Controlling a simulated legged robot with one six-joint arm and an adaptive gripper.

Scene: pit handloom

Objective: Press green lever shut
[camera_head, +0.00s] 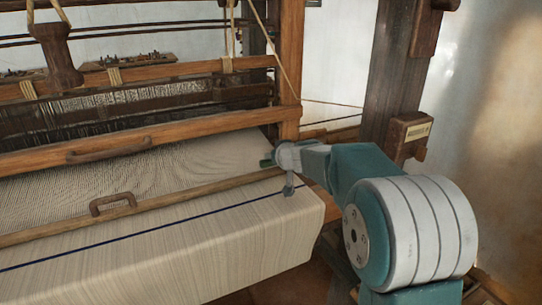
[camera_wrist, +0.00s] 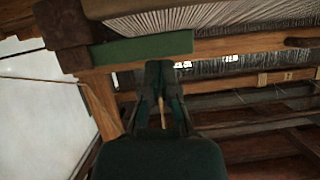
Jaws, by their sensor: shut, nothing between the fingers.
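The green lever (camera_wrist: 140,48) is a flat green bar in the upper left of the wrist view, lying along a wooden beam beside a dark wooden block. My gripper (camera_wrist: 161,70) is shut and empty, with its fingertips at or just below the lever's right end. I cannot tell whether they touch it. In the head view my teal arm reaches left to the loom's right post, over the edge of the cloth. A small dark green bit shows at the arm's tip there; I cannot tell whether it is lever or gripper.
Cream cloth with a dark blue stripe (camera_head: 145,238) covers the front beam. A wooden batten with a handle (camera_head: 110,150) crosses behind it. The loom's right post (camera_head: 290,60) stands close to my arm. A wooden box with a label (camera_head: 408,135) sits on a dark post at right.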

